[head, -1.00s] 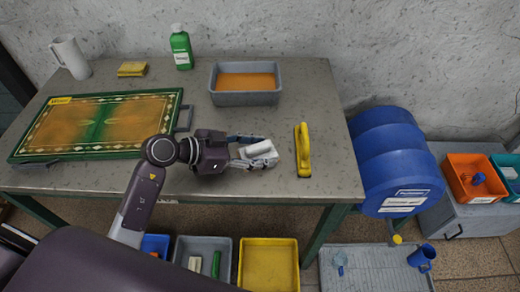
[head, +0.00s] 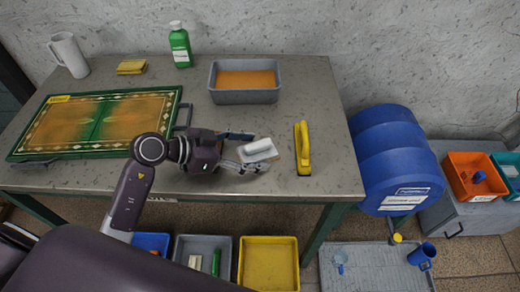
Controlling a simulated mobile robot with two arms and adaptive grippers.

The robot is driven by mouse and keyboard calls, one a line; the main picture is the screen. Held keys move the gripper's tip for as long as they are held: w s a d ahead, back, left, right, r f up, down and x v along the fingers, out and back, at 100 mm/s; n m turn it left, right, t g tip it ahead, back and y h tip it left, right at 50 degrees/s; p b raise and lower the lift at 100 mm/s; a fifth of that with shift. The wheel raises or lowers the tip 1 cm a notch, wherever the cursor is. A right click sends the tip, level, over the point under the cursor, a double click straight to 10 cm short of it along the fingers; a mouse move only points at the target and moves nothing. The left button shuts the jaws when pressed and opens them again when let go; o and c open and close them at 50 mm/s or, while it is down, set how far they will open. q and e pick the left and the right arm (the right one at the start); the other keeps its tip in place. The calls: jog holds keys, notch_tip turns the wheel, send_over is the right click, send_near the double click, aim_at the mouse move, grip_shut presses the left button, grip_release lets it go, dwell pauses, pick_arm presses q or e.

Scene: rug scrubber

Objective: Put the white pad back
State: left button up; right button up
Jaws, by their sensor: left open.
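The white pad (head: 258,147) lies on the grey table (head: 320,130) near its front edge, left of a yellow-handled brush (head: 302,148). It has a raised white grip on a flat pale base. My left gripper (head: 248,150) comes in from the left with its fingers apart. One finger is behind the pad's left end and the other in front of it. I cannot tell whether they touch it. My right gripper is out of view.
A grey tub of orange liquid (head: 245,97) stands behind the pad. A rug in a green frame (head: 98,122) lies at left. Below the table are a blue bin (head: 152,243), a grey bin (head: 203,247) and a yellow bin (head: 268,262).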

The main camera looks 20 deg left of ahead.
pick_arm(q)
jog(key=v, duration=1)
jog(key=shift+r, duration=0.3)
jog(key=shift+f, duration=0.1)
